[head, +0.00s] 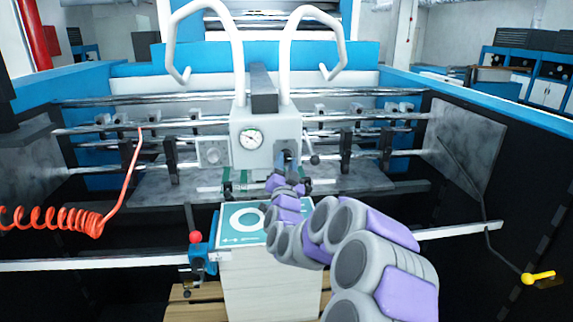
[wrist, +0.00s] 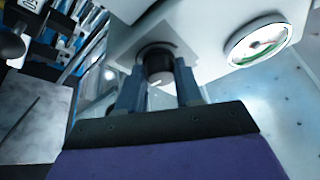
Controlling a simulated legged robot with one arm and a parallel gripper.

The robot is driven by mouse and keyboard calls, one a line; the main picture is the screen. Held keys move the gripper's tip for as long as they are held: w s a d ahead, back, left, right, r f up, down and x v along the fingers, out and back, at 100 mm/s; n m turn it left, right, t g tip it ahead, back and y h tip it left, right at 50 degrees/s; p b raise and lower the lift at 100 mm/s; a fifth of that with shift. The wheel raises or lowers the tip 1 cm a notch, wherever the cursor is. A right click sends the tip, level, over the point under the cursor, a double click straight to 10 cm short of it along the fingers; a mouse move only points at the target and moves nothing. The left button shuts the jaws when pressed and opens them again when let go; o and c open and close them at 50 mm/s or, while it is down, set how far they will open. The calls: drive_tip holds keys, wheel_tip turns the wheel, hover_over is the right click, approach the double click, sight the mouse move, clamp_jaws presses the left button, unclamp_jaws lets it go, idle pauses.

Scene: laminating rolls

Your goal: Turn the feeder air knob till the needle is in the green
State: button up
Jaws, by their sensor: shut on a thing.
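The black feeder air knob (wrist: 158,68) sticks out of the underside or front of the white feeder head (head: 268,124). My gripper (wrist: 160,80) is shut on it, with one finger on each side of the knob in the wrist view. In the head view my gripper (head: 287,166) reaches the right part of the feeder head and mostly hides the knob. The round gauge (wrist: 258,43) is left of the knob in the head view (head: 251,139). It has a white face and a green arc. The needle is too small to read surely against the green.
A paper stack (head: 268,275) with a teal printed top sheet stands below the feeder head. A lever with a dark ball (head: 313,158) sits just right of my gripper. A red coiled hose (head: 70,218) hangs at the left. Metal bars (head: 400,155) run across behind.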

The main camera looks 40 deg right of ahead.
drive_tip(key=m+g, duration=0.1)
drive_tip(key=m, duration=0.2)
drive_tip(key=m+g+h, duration=0.1)
drive_tip(key=m+g, duration=0.1)
drive_tip(key=m, duration=0.2)
drive_tip(key=shift+w+a+p, duration=0.15)
drive_tip(key=shift+a+p, duration=0.05)
drive_tip(key=shift+p, duration=0.1)
drive_tip(key=shift+m+g, duration=0.7)
drive_tip(key=shift+m, duration=0.9)
drive_tip(key=o, duration=1)
drive_tip(key=shift+d+r, duration=0.1)
drive_tip(key=shift+b+v, duration=3.95)
drive_tip(key=shift+v, duration=4.75)
